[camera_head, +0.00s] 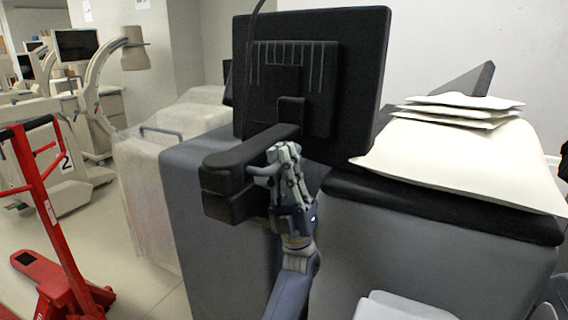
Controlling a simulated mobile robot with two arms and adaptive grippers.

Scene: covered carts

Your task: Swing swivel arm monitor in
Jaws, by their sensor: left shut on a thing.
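The black swivel arm monitor (360,75) stands above the grey cart, its back with vent slots facing me. Its black swivel arm (240,150) runs from behind the screen toward the lower left, over stacked black joint blocks. My left gripper (275,165) is at this arm, just below the screen, with its fingers shut on the swivel arm. The fingers hide part of the arm. My right gripper is not in view.
The grey cart (225,220) fills the middle. White pillows or sheets (460,155) lie on its top right. A red pallet jack (50,230) stands at left. A plastic-covered cart (150,200) stands close behind. Floor shows between them.

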